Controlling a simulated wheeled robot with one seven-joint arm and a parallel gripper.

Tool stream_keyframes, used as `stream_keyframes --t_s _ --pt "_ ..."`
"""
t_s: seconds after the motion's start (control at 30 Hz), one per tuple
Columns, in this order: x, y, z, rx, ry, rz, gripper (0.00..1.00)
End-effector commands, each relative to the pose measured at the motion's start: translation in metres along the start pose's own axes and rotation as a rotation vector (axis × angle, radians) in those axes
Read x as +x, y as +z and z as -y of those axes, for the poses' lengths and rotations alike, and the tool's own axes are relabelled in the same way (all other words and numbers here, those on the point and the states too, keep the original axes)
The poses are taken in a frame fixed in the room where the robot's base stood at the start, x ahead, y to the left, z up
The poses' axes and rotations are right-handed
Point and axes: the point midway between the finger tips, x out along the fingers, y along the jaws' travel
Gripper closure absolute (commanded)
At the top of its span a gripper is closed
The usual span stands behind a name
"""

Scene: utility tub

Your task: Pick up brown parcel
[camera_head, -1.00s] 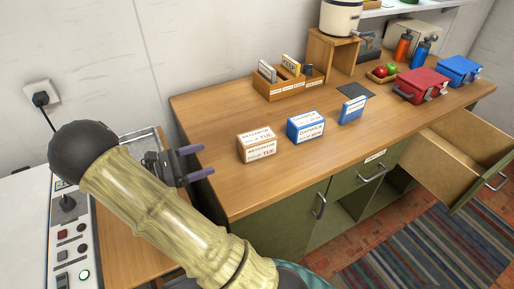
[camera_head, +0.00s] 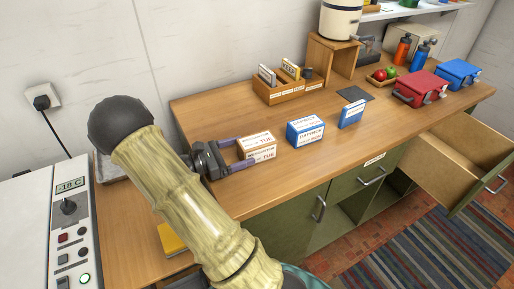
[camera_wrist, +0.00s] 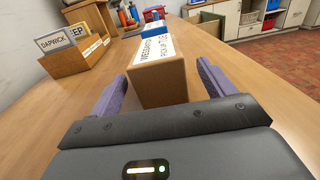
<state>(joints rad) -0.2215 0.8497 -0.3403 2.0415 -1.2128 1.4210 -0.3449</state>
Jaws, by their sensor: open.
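The brown parcel (camera_head: 258,146) has a white label and stands on the wooden counter near its left end. It also shows in the wrist view (camera_wrist: 162,84), straight ahead between the fingers. My gripper (camera_head: 236,154) is open, with its two purple fingers on either side of the parcel's near end. In the wrist view my gripper (camera_wrist: 160,95) has a small gap on each side of the parcel. The parcel rests on the counter.
A blue parcel (camera_head: 305,131) and a thin blue box (camera_head: 351,112) stand to the right. A wooden file box (camera_head: 278,91) is behind. Red (camera_head: 420,88) and blue (camera_head: 459,73) cases stand at the far right. A drawer (camera_head: 458,150) hangs open.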

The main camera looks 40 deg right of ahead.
Motion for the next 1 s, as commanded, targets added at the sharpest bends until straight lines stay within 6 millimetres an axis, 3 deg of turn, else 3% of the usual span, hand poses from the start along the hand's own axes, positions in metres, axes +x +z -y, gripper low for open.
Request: stream_keyframes --t_s 0.4,0.73,1.0 --pt "0.006 0.001 0.0 0.0 0.0 -0.001 0.18" --pt "0.049 0.006 -0.001 0.0 -0.002 0.0 0.18" --pt "0.056 0.005 -0.002 0.0 0.001 0.0 0.18"
